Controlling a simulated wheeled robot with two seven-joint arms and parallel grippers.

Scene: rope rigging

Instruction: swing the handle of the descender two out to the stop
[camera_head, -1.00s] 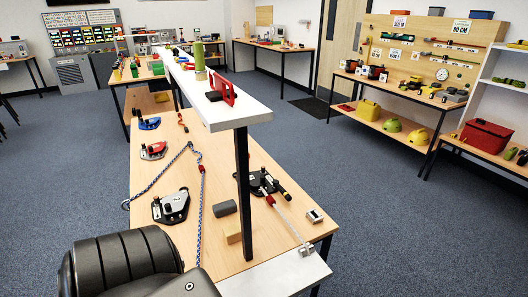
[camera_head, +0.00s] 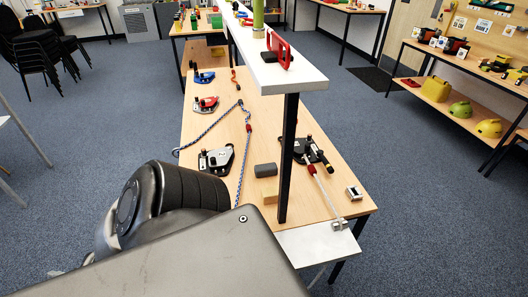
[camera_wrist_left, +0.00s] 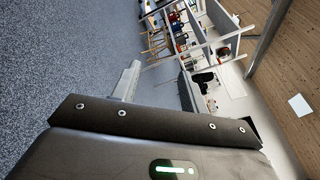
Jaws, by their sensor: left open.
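Several descenders lie on the long wooden table (camera_head: 262,112) in the head view: a blue one (camera_head: 203,77), a red one (camera_head: 205,104), a grey and black one (camera_head: 216,160) and a black one (camera_head: 308,150) with a rope at its right side. I cannot read which is number two. My left gripper's dark body (camera_wrist_left: 160,128) fills the bottom of the left wrist view, open and well away from the descenders. My left arm covers the lower left of the head view. My right gripper is not in view.
A white raised shelf (camera_head: 275,72) on a black post (camera_head: 288,155) stands over the table, with a red frame (camera_head: 278,50) on it. A dark grey block (camera_head: 265,170) and a wooden block (camera_head: 270,195) lie near the post.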

